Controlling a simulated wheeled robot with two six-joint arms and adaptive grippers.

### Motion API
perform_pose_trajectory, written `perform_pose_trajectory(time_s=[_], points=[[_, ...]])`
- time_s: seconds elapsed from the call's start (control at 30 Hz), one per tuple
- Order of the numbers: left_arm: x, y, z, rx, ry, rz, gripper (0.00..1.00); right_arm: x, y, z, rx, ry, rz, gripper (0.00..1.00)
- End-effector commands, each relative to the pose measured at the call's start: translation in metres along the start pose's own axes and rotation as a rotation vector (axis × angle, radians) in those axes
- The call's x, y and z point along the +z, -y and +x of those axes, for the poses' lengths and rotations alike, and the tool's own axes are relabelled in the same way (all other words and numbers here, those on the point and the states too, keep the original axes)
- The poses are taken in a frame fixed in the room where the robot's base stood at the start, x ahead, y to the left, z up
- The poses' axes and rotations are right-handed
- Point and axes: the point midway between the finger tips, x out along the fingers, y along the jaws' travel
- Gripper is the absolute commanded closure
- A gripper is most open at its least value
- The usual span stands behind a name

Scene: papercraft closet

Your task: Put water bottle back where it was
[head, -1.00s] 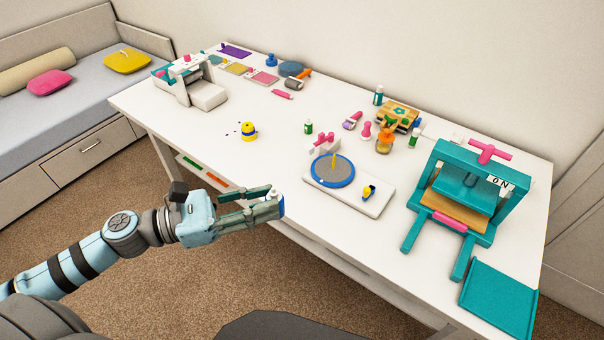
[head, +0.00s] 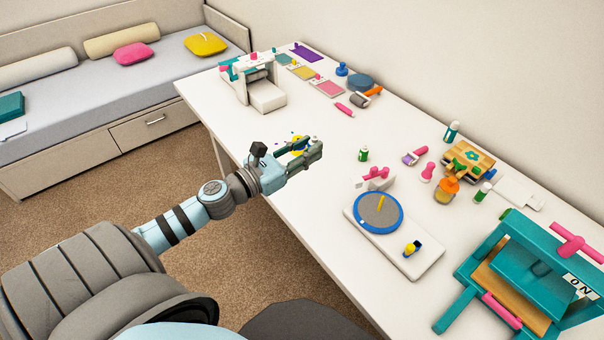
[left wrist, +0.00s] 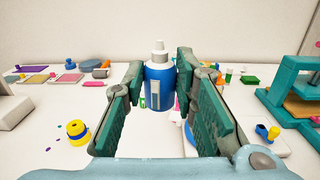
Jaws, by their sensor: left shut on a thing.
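The water bottle (left wrist: 160,84) is blue with a white cap and a pale label, and it is upright in the left wrist view. My left gripper (head: 308,150) is shut on it, with a green-padded finger on either side. In the head view the gripper is over the front part of the white table, and its fingers hide most of the bottle. My right gripper is not in view.
A yellow and blue round tool (left wrist: 77,132) sits on the white table (head: 275,205), partly behind my gripper in the head view. A blue-rimmed turntable (head: 378,212) and a teal press (head: 548,262) stand to the right. A white machine (head: 262,92) stands at the far left.

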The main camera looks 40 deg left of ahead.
Motion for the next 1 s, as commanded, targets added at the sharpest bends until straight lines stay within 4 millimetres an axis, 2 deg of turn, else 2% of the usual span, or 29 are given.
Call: perform_pose_trajectory(time_s=[0.03, 0.1, 0.2, 0.27, 0.4, 0.6, 0.7, 0.87, 1.0], points=[[-0.010, -0.018, 0.004, 0.073, -0.010, -0.006, 1.00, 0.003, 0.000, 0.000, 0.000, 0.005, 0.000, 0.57], [-0.018, -0.038, 0.005, 0.159, -0.007, -0.011, 1.00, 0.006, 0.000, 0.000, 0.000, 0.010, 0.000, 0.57], [-0.034, -0.052, 0.006, 0.223, -0.017, -0.013, 1.00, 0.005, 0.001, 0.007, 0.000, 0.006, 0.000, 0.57], [-0.048, -0.054, 0.007, 0.233, -0.019, -0.014, 1.00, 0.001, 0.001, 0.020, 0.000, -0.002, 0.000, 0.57], [-0.101, -0.053, 0.006, 0.230, -0.019, -0.013, 1.00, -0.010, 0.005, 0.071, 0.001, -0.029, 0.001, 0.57], [-0.169, -0.052, 0.005, 0.228, -0.018, -0.012, 1.00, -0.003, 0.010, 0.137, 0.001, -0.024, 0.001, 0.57], [-0.186, -0.052, 0.005, 0.227, -0.018, -0.013, 1.00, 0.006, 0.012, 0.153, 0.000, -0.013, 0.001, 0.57], [-0.198, -0.052, 0.005, 0.227, -0.018, -0.011, 1.00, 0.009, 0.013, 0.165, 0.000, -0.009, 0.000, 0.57], [-0.226, -0.052, 0.004, 0.227, -0.018, -0.013, 1.00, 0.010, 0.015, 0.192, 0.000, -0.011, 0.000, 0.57]])
